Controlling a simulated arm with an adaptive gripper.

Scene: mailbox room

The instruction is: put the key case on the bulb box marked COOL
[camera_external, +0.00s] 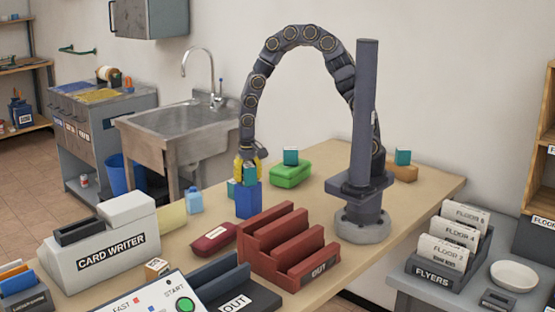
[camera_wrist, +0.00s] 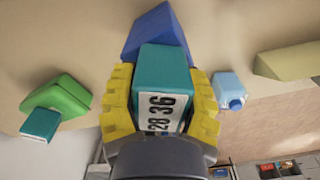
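My gripper (camera_external: 249,171) has yellow fingers and points down at the middle of the table. In the wrist view its fingers (camera_wrist: 160,104) lie against both sides of a teal box (camera_wrist: 163,67) with a white label reading "28 36". The blue block (camera_wrist: 158,32) is just beyond the teal box, and in the external view the blue block (camera_external: 249,201) stands directly below it. I cannot tell whether they touch. A dark red case (camera_external: 213,238) with a small label lies left of the stepped red rack. No COOL marking is legible, and I cannot tell which thing is the key case.
Another teal box (camera_external: 291,156) sits on a green case (camera_external: 291,175), and one (camera_external: 403,157) on an orange-brown block (camera_external: 402,173). A blue bottle (camera_external: 194,201), the card writer (camera_external: 105,243) and the red rack (camera_external: 287,250) stand nearby.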

